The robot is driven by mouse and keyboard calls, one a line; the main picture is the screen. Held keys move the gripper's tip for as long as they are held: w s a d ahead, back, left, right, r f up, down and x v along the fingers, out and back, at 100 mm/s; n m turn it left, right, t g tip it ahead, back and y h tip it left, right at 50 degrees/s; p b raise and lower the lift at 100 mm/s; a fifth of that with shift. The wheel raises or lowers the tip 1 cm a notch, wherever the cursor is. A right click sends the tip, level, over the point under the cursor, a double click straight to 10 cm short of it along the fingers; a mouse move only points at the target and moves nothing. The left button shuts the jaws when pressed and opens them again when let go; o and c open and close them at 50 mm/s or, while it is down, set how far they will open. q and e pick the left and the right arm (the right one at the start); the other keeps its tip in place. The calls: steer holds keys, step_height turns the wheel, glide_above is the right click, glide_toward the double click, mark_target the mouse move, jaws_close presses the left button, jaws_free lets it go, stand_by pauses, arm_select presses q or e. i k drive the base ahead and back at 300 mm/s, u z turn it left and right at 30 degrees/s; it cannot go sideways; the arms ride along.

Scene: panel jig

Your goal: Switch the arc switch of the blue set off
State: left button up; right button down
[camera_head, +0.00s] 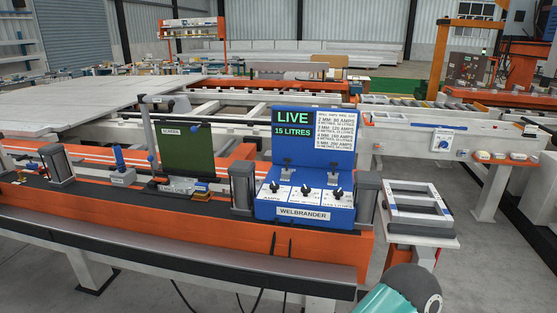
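The blue set (340,143) stands on the orange jig beam, lettered WELBRANDER on its front. Its green display (291,123) reads LIVE and 15 LITRES. Three dark knobs sit on white plates on its sloping front: a left knob (274,187), a middle knob (306,190) and a right knob (338,192). The left plate seems to read AMPS and the right one GAS LITRES; the middle label is too small to read. I cannot tell which part is the arc switch. Neither gripper is in view; a teal arm part of mine shows at the bottom right.
Dark posts (241,187) and (367,198) flank the set closely. A green screen (186,150) stands to its left. A pale rack (418,205) is on a stand to its right. The orange beam (150,222) runs along the front, with a grey rail before it.

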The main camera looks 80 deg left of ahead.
mark_target(333, 164)
steer(key=u, duration=0.2)
steer(key=i, duration=0.3)
steer(key=u, duration=2.5)
steer(key=k, duration=0.65)
steer(key=u, duration=0.35)
steer(key=i, duration=1.85)
steer(key=z, duration=0.4)
